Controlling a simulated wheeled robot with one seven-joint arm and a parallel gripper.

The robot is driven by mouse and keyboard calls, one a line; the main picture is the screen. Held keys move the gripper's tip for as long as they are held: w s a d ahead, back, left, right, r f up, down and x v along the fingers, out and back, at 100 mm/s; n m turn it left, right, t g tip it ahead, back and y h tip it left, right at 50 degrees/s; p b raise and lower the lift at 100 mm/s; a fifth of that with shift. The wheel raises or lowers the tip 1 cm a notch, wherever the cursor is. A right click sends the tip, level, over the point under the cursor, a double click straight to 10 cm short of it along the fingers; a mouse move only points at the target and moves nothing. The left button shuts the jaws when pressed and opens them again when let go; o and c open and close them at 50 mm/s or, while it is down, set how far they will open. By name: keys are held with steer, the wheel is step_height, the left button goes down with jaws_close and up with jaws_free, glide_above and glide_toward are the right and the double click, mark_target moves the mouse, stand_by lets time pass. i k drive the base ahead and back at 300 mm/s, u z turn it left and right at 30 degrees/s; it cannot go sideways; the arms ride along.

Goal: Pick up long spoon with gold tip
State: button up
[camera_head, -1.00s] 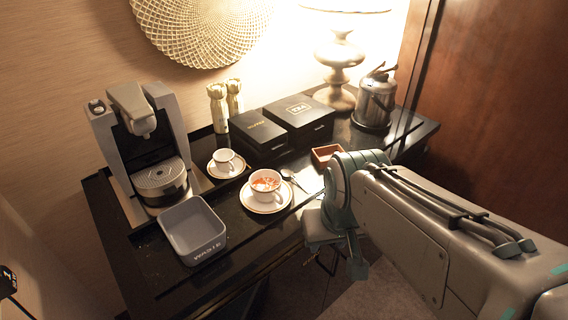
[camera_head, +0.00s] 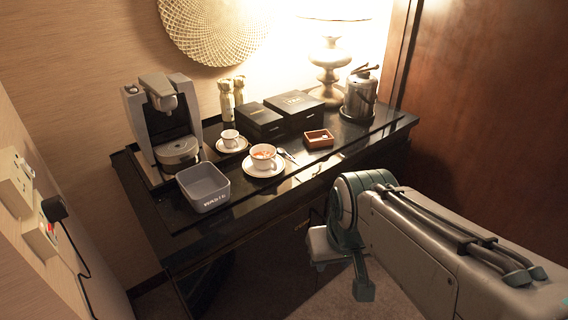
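A small dark spoon (camera_head: 287,155) lies on the black table just right of a saucer that holds a white cup of red drink (camera_head: 263,157). It is too small to tell its length or whether its tip is gold. My gripper (camera_head: 342,275) is at the lower middle, in front of the table's front edge and lower right of the spoon. It is apart from the spoon. My wrist partly hides it, and I cannot tell how its fingers stand. No spoon shows in it.
A grey bin (camera_head: 203,195) and a coffee machine (camera_head: 165,125) stand left of the cup. A small reddish box (camera_head: 319,138) sits right of the spoon, with black boxes (camera_head: 260,121) behind. The table's front right is clear.

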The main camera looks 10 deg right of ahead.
mark_target(282, 150)
steer(key=u, duration=0.1)
steer(key=k, duration=0.4)
steer(key=z, duration=1.05)
steer(key=i, duration=1.7)
steer(key=u, duration=1.2)
steer(key=i, duration=0.35)
steer(key=u, duration=0.2)
